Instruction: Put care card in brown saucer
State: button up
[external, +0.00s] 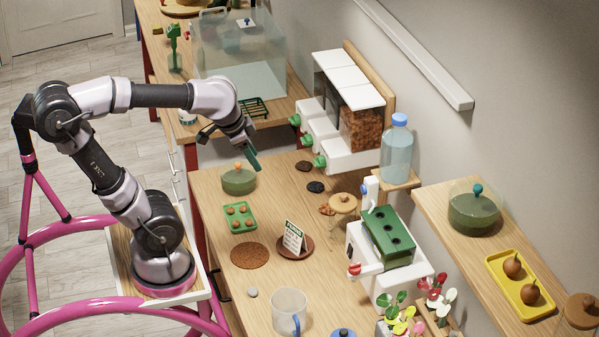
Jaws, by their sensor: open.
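The care card (292,236) is a small white card with a green top band and lines of print. It stands roughly upright, slightly tilted, in the brown saucer (306,249) near the middle of the wooden table. The saucer is a dark reddish-brown round dish, and its rim shows around the card. My gripper (230,153) has dark teal fingers spread apart, is empty, and hangs above the far left part of the table. It is well away from the card and the saucer.
A round brown mat (249,256) lies left of the saucer. Behind are a green tray (240,217) with several small brown items and a lidded green pot (239,182). A clear mug (289,312) stands in front. A white machine (390,262) with a green top stands to the right.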

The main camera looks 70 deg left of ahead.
jog(key=s+r+m+t, duration=0.1)
jog(key=s+d+r+m+t, duration=0.1)
jog(key=r+m, duration=0.1)
jog(key=shift+s+d+t, duration=0.1)
jog(key=shift+s+t, duration=0.1)
jog(key=shift+t, duration=0.1)
dwell(1.1)
